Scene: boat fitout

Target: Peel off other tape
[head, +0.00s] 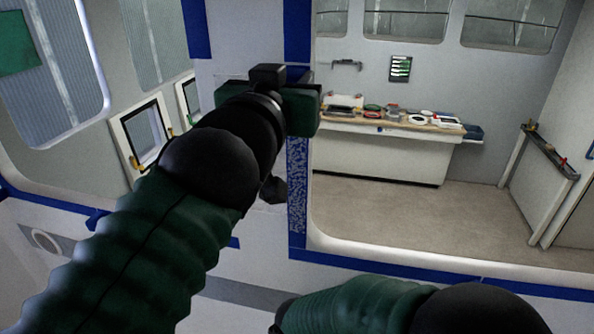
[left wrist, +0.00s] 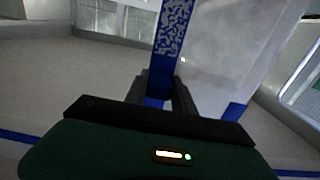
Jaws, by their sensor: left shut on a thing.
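A vertical strip of blue tape (head: 297,28) runs down the window post in the head view. Its lower part (head: 297,185) looks speckled blue and white. My left gripper (head: 290,108) is at the post, over the strip, and hides part of it. In the left wrist view the blue tape (left wrist: 159,88) passes between the fingers of my left gripper (left wrist: 160,96), which are shut on it. Above the fingers there, the strip is speckled (left wrist: 175,28). My right arm crosses the bottom of the head view; its gripper does not show clearly.
Blue tape also lines the window's lower edge (head: 430,275) and another edge at upper left (head: 195,28). Through the opening, a workbench (head: 385,154) holds several small items. A small framed hatch (head: 141,139) stands open at left. The floor before the bench is clear.

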